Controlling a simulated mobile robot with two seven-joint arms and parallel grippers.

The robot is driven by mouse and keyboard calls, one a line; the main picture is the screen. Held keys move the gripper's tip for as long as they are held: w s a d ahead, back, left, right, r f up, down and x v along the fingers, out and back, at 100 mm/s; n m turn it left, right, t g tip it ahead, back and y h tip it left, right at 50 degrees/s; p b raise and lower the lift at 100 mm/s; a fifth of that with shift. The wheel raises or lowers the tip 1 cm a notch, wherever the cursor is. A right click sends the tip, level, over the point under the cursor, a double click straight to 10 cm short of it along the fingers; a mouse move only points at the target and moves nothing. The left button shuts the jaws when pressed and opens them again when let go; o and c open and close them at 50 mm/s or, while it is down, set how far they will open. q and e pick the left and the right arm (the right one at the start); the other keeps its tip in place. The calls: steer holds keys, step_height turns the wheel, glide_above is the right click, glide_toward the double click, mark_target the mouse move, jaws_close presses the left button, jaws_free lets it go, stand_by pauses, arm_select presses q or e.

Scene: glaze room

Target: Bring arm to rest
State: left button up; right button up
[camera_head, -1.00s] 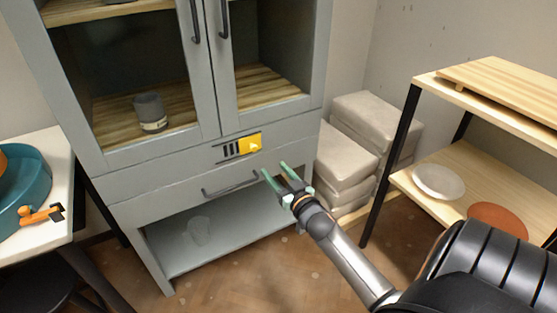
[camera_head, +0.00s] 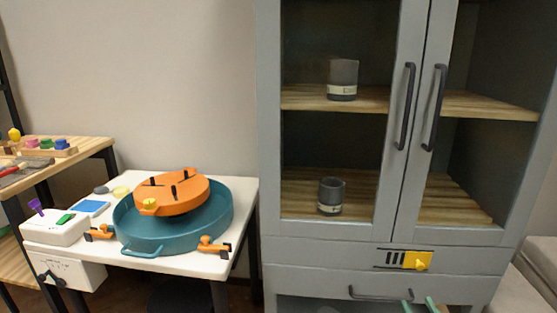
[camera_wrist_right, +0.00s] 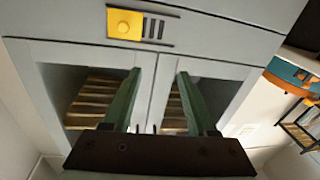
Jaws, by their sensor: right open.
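The knob panel also shows in the head view (camera_head: 416,260). Contact between fingers and handle cannot be told. My left gripper is not in view.
Dark cups stand on the upper shelf (camera_head: 342,78) and lower shelf (camera_head: 331,195) behind the closed cabinet doors. Left of the cabinet, a white table (camera_head: 190,266) carries a teal basin (camera_head: 147,238) with an orange disc (camera_head: 172,193). A wooden shelf (camera_head: 85,152) stands farther left.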

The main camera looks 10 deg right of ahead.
steer(key=s+a+r+n+t+y+p, duration=0.1)
steer(key=s+a+r+n+y, duration=0.25)
steer(key=s+a+r, duration=0.55)
steer(key=s+a+r+n+y, duration=0.3)
steer(key=a+r+y, duration=0.15)
steer(key=a, duration=0.85)
arm_select(q)
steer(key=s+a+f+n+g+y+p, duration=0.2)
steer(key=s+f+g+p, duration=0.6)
steer(key=p, duration=1.4)
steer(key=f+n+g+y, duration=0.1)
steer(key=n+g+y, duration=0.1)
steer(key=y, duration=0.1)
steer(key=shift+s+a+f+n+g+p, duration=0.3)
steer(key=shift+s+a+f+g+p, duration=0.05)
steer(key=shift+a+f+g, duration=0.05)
arm_select(e)
steer(key=s+d+f+m+g+h, duration=0.2)
steer(key=s+f+m+g+h, duration=0.1)
steer(key=s+f+g, duration=0.5)
step_height(320, 180, down, 3)
steer(key=shift+s+d+r+m+g+h, duration=0.1)
steer(key=shift+s+d+m+g+h, duration=0.2)
steer(key=shift+m+g, duration=0.6)
